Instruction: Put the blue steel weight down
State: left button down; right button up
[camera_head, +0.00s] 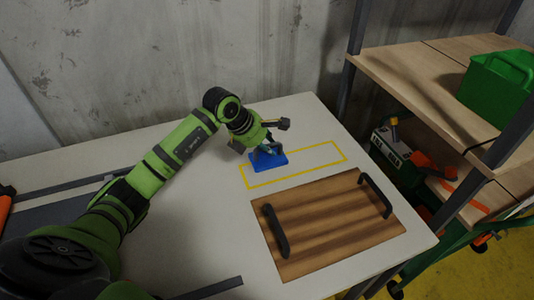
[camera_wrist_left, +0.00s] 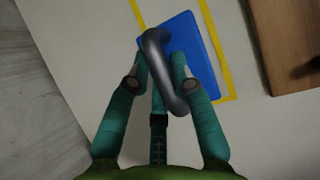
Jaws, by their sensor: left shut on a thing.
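The blue steel weight (camera_head: 264,163) is a flat blue block with a dark grey handle. It is at the left end of a yellow outlined rectangle (camera_head: 321,148) on the white table. My left gripper (camera_head: 266,149) is over it, shut on its handle. In the left wrist view the blue block (camera_wrist_left: 190,46) lies beyond the fingers, and the handle (camera_wrist_left: 158,60) passes between the fingertips (camera_wrist_left: 160,85). The block appears at or very near the table; I cannot tell whether it touches. My right gripper is not in view.
A wooden board (camera_head: 325,222) with two black handles lies in front of the rectangle. A wooden shelf (camera_head: 425,80) with a green container (camera_head: 498,88) stands at the right. A concrete wall (camera_head: 150,60) rises behind the table. The rectangle's right part is clear.

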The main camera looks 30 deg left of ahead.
aim_at(267, 156)
pick_arm(q)
jog(key=shift+f+p, duration=0.55)
jog(key=shift+f, duration=0.9)
jog(key=shift+w+f, duration=0.1)
jog(key=shift+f, duration=0.2)
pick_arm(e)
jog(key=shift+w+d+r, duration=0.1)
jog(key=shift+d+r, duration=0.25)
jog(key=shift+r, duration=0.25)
pick_arm(q)
jog(key=shift+f, duration=0.2)
jog(key=c, duration=1.1)
grip_release()
jog(key=shift+f, duration=0.1)
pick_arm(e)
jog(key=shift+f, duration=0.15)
